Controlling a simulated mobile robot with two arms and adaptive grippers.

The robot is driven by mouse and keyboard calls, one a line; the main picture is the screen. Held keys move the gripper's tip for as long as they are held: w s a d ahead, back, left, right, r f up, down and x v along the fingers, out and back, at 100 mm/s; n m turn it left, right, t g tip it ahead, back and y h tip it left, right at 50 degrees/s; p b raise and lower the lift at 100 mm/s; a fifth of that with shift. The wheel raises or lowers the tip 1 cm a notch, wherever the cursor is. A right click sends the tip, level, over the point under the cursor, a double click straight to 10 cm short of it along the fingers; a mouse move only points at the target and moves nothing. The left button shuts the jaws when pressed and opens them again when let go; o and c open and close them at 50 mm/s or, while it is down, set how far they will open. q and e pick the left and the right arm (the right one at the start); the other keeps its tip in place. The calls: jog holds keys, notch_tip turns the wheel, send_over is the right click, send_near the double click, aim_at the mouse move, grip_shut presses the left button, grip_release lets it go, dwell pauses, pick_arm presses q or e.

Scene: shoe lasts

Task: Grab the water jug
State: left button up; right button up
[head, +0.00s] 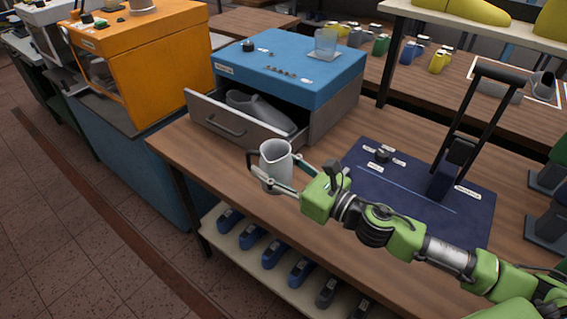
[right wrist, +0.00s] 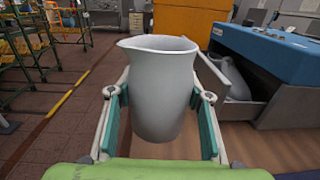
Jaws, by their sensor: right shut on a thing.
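The water jug (head: 276,166) is a light grey pitcher with a spout and a dark handle on its left side in the head view. It is upright at the front edge of the wooden table; I cannot tell whether its base touches the tabletop. My right gripper (head: 272,185) reaches it from the right and is shut around its body. My left gripper is not in view.
A blue machine (head: 290,68) with an open grey drawer (head: 228,126) holding a grey shoe last (head: 260,112) stands behind the jug. A dark blue press (head: 400,190) lies right. A lower shelf (head: 235,247) holds several blue lasts.

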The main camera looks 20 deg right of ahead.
jog(key=s+a+r+p, duration=0.1)
jog(key=s+a+r, duration=0.2)
jog(key=a, duration=0.2)
jog(key=shift+s+a, duration=0.2)
jog(key=shift+a, duration=0.2)
